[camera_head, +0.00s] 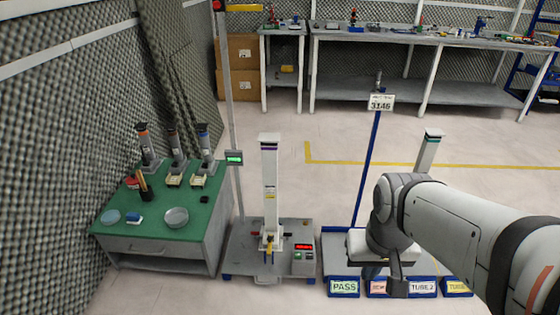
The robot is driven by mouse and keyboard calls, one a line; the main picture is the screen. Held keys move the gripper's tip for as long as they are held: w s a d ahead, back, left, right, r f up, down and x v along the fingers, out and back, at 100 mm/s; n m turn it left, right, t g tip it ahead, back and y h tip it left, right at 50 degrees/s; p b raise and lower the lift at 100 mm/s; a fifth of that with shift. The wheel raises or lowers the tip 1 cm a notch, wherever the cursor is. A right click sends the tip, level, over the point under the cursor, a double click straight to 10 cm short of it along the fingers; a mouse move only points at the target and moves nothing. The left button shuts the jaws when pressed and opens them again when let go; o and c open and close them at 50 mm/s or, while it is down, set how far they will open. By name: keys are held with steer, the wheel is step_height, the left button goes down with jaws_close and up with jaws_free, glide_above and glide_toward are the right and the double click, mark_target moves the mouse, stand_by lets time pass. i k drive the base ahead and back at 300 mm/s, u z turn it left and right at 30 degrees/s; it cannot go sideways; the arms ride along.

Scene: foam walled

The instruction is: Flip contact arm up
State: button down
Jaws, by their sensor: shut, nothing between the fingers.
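A test stand with a tall white column (270,185) stands on a grey bench (243,262) in the middle. A small yellow lever (269,244), which looks like the contact arm, is at the foot of the column. It is too small to tell its exact angle. My gripper (397,289) points down at the lower right, over the front of the bench with the labelled bins. It is shut and empty, to the right of the lever and apart from it. My wrist hides part of the gripper and of the surface behind it.
A meter box (303,260) with a red display stands right of the column. Bins labelled PASS (344,287) and TUBE 2 (423,288) line the front right. A blue post with a sign (381,102) rises behind.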

mark_target(271, 237)
steer(key=u, duration=0.8)
steer(key=i, duration=0.35)
steer(key=z, duration=0.3)
steer(key=k, duration=1.3)
steer(key=u, duration=0.4)
steer(key=i, duration=1.8)
steer(key=z, duration=0.1)
